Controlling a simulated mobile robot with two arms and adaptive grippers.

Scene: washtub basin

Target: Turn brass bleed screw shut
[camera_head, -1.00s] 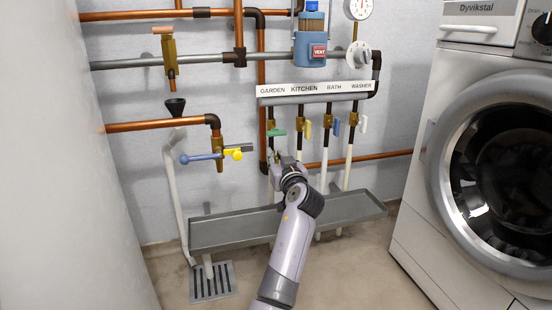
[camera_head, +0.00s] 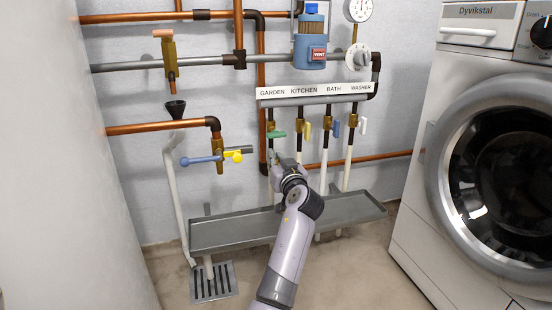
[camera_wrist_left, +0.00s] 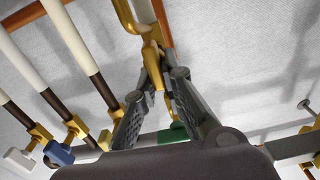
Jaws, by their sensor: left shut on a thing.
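My left gripper (camera_head: 279,160) reaches up to the pipe under the GARDEN valve in the head view. In the left wrist view its fingers (camera_wrist_left: 157,62) are closed together around a small brass piece, which I take as the brass bleed screw (camera_wrist_left: 152,52). The fingers partly cover the screw, so how far it is turned cannot be told. The green GARDEN lever (camera_head: 276,134) is just above the gripper in the head view; it also shows between the finger bases in the wrist view (camera_wrist_left: 174,131). My right gripper is not in view.
Beside the gripper are the yellow (camera_head: 307,131), blue (camera_head: 337,128) and white (camera_head: 363,125) valve levers. A grey trough (camera_head: 235,232) lies below. A valve with blue and yellow handles (camera_head: 217,158) is to the left. A washing machine (camera_head: 415,220) stands right.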

